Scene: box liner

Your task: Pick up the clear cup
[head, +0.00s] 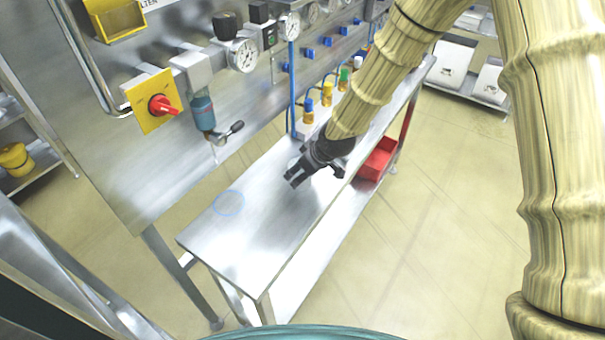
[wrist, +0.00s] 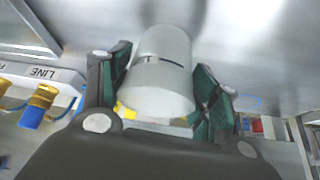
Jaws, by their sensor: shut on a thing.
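The clear cup (wrist: 160,72) is a pale, translucent cylinder with a short dark line across its side. It lies between both green-lined fingers of my gripper (wrist: 163,62) in the wrist view, and the gripper is shut on it. In the head view my gripper (head: 294,178) is low over the metal bench (head: 262,228). The cup cannot be made out there. I cannot tell whether the cup touches the bench.
A thin blue ring (head: 228,203) shows on the bench, left of my gripper. A steel panel with gauges, a red-knobbed switch (head: 162,105) and a tap (head: 205,115) rises behind. A red bin (head: 377,160) sits below the bench. The bench's near left end is clear.

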